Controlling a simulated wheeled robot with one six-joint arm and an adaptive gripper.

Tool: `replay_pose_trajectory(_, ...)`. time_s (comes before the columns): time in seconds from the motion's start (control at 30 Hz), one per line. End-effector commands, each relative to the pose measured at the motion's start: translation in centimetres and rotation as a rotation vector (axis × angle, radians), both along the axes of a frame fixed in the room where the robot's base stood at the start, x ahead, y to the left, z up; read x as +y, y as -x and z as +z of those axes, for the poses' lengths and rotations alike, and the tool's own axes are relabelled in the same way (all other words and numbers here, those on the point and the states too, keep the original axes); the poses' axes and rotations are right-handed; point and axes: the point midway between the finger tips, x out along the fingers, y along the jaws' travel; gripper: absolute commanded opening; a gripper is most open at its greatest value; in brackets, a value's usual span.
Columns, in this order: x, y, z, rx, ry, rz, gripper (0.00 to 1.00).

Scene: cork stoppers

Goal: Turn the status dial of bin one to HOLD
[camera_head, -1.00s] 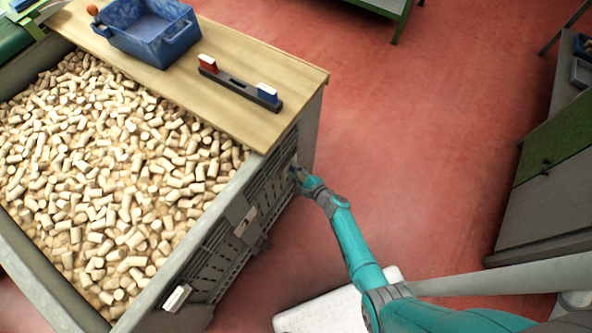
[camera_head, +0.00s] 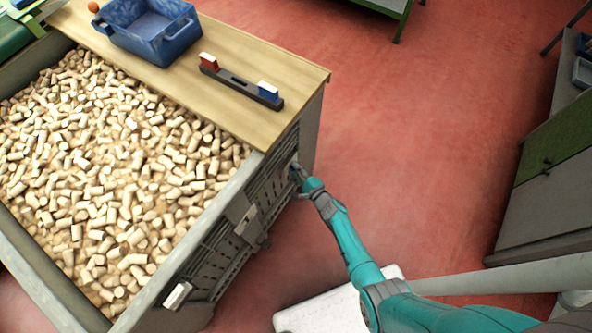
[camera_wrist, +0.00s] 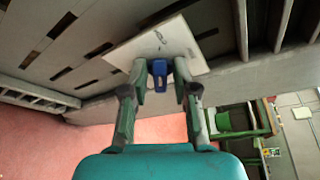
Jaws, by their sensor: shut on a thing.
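The bin (camera_head: 225,180) is a large grey crate full of cork stoppers, at the left of the head view. A pale dial plate (camera_wrist: 125,48) is fixed to its slatted side wall in the wrist view, with a small dark mark on it. A blue dial knob (camera_wrist: 158,68) stands out from the plate. My gripper (camera_wrist: 160,82) is shut on the knob, one finger on each side. In the head view my gripper (camera_head: 298,172) touches the bin's side near its far corner.
A wooden board (camera_head: 290,75) spans the bin's far end. It carries a blue tray (camera_head: 150,45) and a dark bar (camera_head: 240,85) with red and blue blocks. Red floor (camera_head: 430,140) lies clear to the right, before a grey-green cabinet (camera_head: 550,180).

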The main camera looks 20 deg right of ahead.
Motion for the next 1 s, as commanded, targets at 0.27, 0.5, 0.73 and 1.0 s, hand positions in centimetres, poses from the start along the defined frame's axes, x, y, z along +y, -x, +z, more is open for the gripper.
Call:
replay_pose_trajectory(0.27, 0.1, -0.1, 0.1, -0.001, 0.002, 0.003, 0.4)
replay_pose_trajectory(0.5, 0.0, 0.1, 0.0, 0.0, 0.001, 0.002, 0.4)
replay_pose_trajectory(0.73, -0.6, 2.2, 0.4, 0.0, 0.0, -0.001, 0.4)
replay_pose_trajectory(1.0, -2.0, 6.7, 1.3, 0.0, 0.0, -0.002, 0.4)
